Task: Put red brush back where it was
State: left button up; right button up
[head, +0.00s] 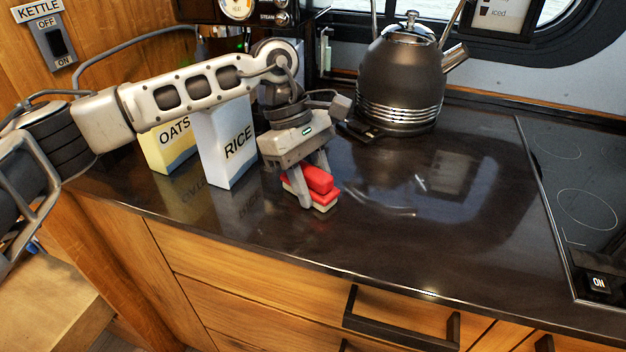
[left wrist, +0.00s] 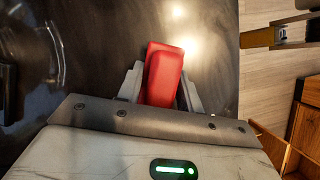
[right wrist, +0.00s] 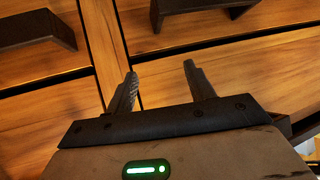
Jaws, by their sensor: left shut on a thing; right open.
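The red brush (head: 319,181) has a red block-like handle and body with a pale underside. It is at the counter, right of the RICE box; whether its underside touches the counter I cannot tell. My left gripper (head: 311,186) is shut on it from above, one finger on each side. In the left wrist view the red brush (left wrist: 163,76) sits slightly tilted between the fingers of the left gripper (left wrist: 160,88). My right gripper (right wrist: 160,80) shows only in the right wrist view. It is open and empty, in front of the wooden drawers.
The RICE box (head: 228,145) and OATS box (head: 168,148) stand left of the brush, behind my left arm. A dark kettle (head: 402,80) stands at the back. The cooktop (head: 575,180) is at right. The counter (head: 440,220) between brush and cooktop is clear.

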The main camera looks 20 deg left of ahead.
pick_arm(q)
jog(key=o, duration=1)
jog(key=shift+f, duration=0.1)
jog(key=shift+c, duration=0.2)
jog(key=shift+r+p, duration=0.3)
jog(key=shift+r, duration=0.05)
jog(key=b+v, duration=0.1)
jog(key=v, duration=1)
jog(key=shift+w+a+r, duration=0.1)
jog(key=shift+a+r, duration=0.05)
jog(key=shift+r, duration=0.2)
